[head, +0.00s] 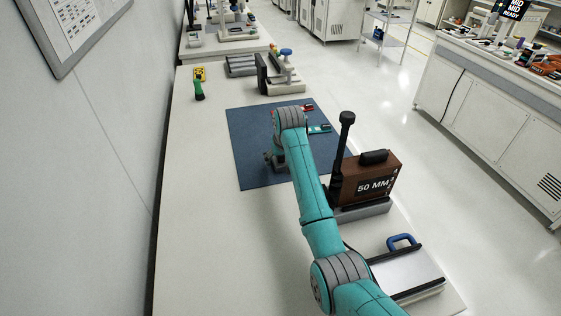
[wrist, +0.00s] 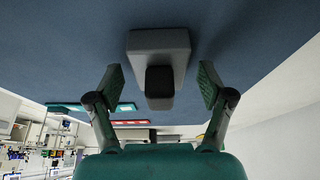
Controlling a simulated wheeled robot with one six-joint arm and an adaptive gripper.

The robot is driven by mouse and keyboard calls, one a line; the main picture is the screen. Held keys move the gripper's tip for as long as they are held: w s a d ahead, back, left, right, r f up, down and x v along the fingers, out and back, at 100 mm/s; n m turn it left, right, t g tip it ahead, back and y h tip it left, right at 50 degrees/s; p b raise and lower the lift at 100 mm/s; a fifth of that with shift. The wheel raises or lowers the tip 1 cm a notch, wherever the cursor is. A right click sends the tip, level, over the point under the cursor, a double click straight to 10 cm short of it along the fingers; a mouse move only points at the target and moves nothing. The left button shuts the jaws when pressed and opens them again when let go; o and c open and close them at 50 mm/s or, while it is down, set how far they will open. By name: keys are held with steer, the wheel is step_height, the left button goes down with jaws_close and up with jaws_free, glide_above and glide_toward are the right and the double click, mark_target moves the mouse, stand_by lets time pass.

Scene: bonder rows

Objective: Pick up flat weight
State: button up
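A dark grey block with a black knob, which looks like the flat weight (wrist: 143,43), rests on the blue mat (wrist: 60,50) in the wrist view. My gripper (wrist: 160,78) is open, with one finger on each side of the knob and a visible gap to both. Nothing is held. In the head view my gripper (head: 273,160) is low over the left middle of the blue mat (head: 250,122). My arm and gripper hide most of the weight there.
A red piece (head: 307,107) and a teal piece (head: 320,128) lie on the mat's far right. A brown block marked 50 MM (head: 362,184) with a tall black post stands right of my arm. A blue-handled case (head: 410,268) is nearer.

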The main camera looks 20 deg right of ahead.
jaws_close()
steer(key=shift+r, duration=0.1)
step_height(320, 180, up, 10)
stand_by(0.6)
steer(key=shift+r, duration=0.1)
steer(key=shift+r, duration=3)
